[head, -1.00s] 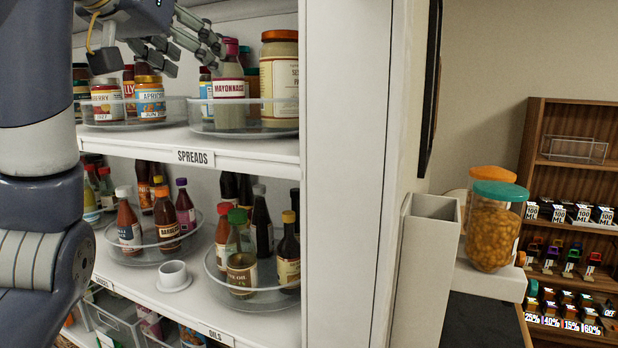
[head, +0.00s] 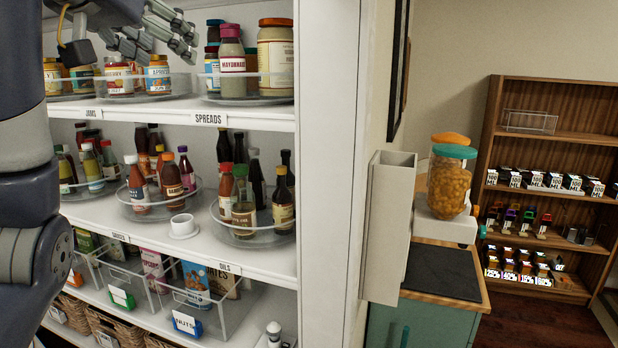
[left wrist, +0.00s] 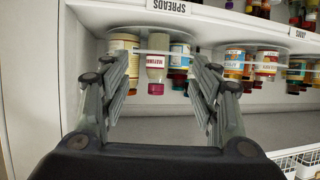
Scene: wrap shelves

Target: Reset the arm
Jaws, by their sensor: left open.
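My left arm (head: 25,190) comes in along the left edge of the head view. My left gripper (head: 165,42) is open and empty, at the height of the top shelf with the SPREADS label. The left wrist view is upside down. There my open fingers (left wrist: 160,78) spread to either side of the mayonnaise jar (left wrist: 157,66) in the picture, without gripping anything. My right gripper is not in view.
A white shelf unit (head: 330,150) holds jars, bottles on clear turntables, and bins. A white cup (head: 183,226) stands at the middle shelf's edge. Right of the unit are a counter (head: 443,272) with a jar dispenser (head: 448,188) and a wooden rack (head: 490,120).

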